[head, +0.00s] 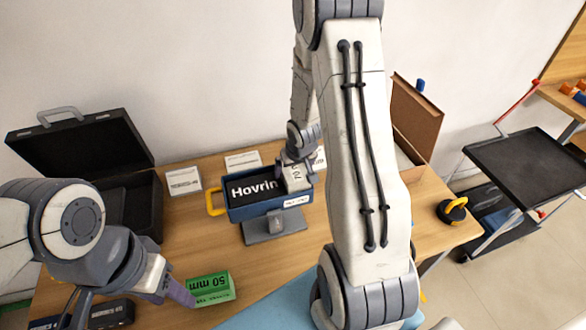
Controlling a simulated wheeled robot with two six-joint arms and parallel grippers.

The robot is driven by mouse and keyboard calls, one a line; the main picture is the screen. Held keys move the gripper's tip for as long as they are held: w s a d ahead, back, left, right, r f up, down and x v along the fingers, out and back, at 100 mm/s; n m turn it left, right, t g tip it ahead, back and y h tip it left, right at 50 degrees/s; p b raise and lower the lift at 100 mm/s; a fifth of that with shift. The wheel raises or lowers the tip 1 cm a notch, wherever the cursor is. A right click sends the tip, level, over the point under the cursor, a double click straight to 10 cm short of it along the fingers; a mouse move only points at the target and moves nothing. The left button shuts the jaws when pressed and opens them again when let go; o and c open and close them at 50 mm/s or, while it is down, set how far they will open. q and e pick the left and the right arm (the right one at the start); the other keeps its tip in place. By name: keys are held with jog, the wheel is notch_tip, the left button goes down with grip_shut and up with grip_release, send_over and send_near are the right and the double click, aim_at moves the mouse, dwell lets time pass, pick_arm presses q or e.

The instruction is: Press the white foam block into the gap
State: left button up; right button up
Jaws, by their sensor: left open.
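A white block (296,184) with "70" lettering is at the right end of the blue case (266,211), beside the black "Hovrin" panel (252,186). My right gripper (297,169) reaches down from above with its dark fingers on either side of this block. I cannot tell how deep the block sits, and the gap is hidden under it. My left gripper (178,294) is open and empty, low at the left, close to the green "50 mm" block (210,289). I cannot tell whether it touches that block.
White labelled pieces (184,181) lie along the back of the wooden table. An open black case (135,205) stands at the left. A grey stand (277,227) is in front of the blue case. A blue mat (262,314) is at the front. My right arm hides much of the table's right.

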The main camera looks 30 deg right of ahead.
jog(key=p+v, duration=0.5)
jog(key=v, duration=0.4)
jog(key=shift+d+r, duration=0.1)
jog(key=shift+s+r+p, duration=0.3)
jog(key=shift+r+p, duration=0.3)
jog(key=shift+p, duration=0.05)
